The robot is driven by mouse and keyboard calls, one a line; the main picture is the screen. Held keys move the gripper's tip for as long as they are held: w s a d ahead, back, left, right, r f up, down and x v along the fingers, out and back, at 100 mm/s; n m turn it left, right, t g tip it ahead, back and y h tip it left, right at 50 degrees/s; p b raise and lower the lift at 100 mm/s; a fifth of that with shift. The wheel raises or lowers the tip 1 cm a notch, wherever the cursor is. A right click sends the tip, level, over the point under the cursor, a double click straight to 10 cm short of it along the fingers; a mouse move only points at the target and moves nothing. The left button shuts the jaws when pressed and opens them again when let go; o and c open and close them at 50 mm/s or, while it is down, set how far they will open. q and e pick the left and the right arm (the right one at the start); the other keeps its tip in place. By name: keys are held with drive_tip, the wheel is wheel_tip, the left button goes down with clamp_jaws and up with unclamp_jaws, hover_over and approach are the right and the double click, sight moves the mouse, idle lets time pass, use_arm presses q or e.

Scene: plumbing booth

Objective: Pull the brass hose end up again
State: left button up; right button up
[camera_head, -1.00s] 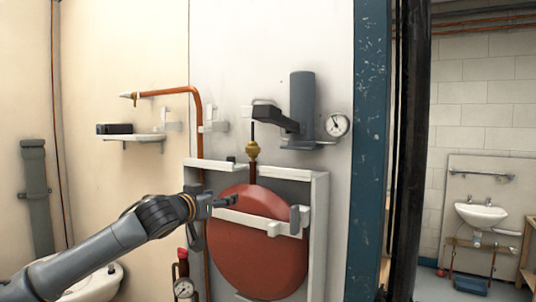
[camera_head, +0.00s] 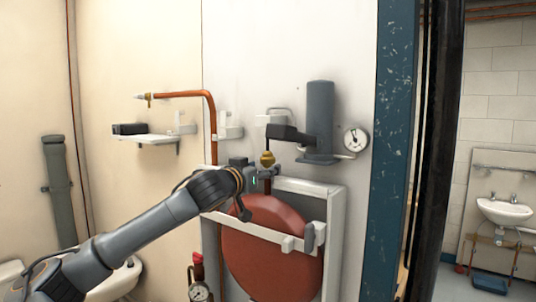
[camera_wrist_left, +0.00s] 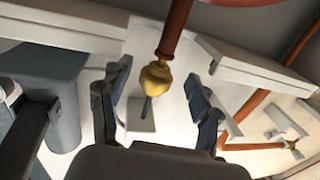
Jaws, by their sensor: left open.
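The brass hose end (camera_head: 267,158) is a small rounded yellow fitting above the red round vessel (camera_head: 262,255). In the left wrist view the brass piece (camera_wrist_left: 155,76) joins a reddish-brown pipe (camera_wrist_left: 174,28), and a thin dark rod comes out of its other end. My left gripper (camera_head: 268,174) is at the brass piece, just below it in the head view. In the left wrist view its two fingers stand open on either side of the brass piece, with visible gaps. My right gripper is not in view.
A white frame (camera_head: 333,230) surrounds the vessel. A copper pipe (camera_head: 213,125) and a small shelf (camera_head: 150,139) are at left.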

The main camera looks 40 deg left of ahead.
sight(265, 167)
use_arm(q)
drive_tip(key=shift+r+p+x, duration=0.2)
drive_tip(key=shift+p+x, duration=0.35)
drive_tip(key=shift+x, duration=0.7)
drive_tip(key=shift+w+a+f, duration=0.15)
drive_tip(key=shift+w+f, duration=0.05)
drive_tip(key=shift+w, duration=0.25)
